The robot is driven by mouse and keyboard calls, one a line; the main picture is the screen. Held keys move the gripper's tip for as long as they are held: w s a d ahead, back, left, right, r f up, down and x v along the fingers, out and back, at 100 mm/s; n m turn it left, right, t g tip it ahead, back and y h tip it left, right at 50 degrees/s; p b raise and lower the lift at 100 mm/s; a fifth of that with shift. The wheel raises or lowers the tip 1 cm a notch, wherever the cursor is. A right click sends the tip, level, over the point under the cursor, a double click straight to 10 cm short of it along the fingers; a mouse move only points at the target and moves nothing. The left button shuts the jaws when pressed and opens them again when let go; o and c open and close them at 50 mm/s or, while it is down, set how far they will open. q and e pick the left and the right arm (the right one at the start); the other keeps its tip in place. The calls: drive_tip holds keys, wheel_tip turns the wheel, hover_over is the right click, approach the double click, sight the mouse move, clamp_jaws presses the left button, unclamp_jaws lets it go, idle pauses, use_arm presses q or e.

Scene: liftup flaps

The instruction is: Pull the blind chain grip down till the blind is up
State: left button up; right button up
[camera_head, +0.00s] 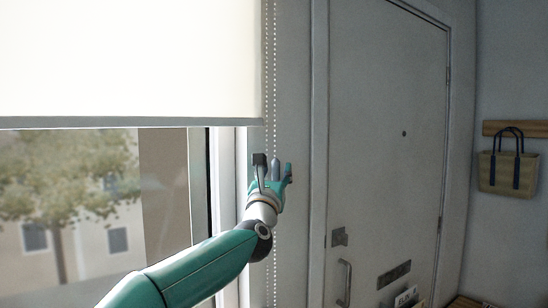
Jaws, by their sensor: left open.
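The pale roller blind (130,60) hangs over the upper part of the window, its grey bottom bar (130,122) level. The beaded chain (275,90) hangs in two strands just right of the blind and runs down past my gripper. A small grey chain grip (276,170) shows on the chain. My left gripper (274,166) is open, with one finger on each side of the grip in this view. I cannot tell whether the fingers touch it. My right gripper is not in view.
A window (70,200) shows trees and a building below the blind. A grey door (385,140) with a handle (344,282) stands to the right. A woven bag (508,173) hangs from a wooden rail (515,128) at far right. The wall around the chain is clear.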

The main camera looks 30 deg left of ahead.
use_arm(q)
drive_tip(key=shift+x, duration=0.8)
drive_tip(key=shift+c, duration=0.4)
clamp_jaws()
drive_tip(key=shift+a, duration=0.1)
